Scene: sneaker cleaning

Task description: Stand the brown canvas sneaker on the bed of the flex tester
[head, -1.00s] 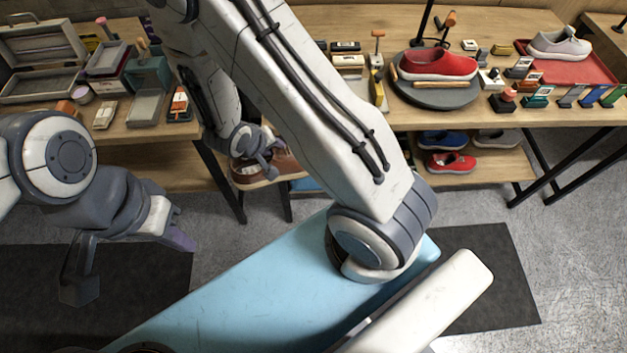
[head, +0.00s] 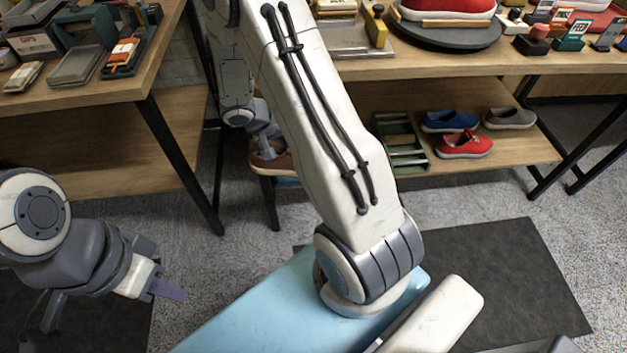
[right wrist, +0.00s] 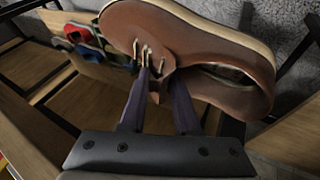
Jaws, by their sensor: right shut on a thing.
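The brown canvas sneaker (head: 268,163) hangs in my right gripper, partly hidden behind my right arm in the head view. The right wrist view shows the brown sneaker (right wrist: 215,75) large, with its pale sole edge along the top and its opening at the right. My right gripper (right wrist: 161,80) is shut on the sneaker near its laces; it also shows small in the head view (head: 267,143). My left gripper (head: 108,302) is empty, its fingers wide apart, at the lower left above the floor. I cannot make out the flex tester in these views.
A wooden table (head: 440,68) at the back carries a turntable (head: 450,33) with a red shoe. Its lower shelf holds a green rack (head: 402,146) and blue, red and grey shoes. Another table (head: 110,92) stands left. A dark mat (head: 490,270) lies on open floor.

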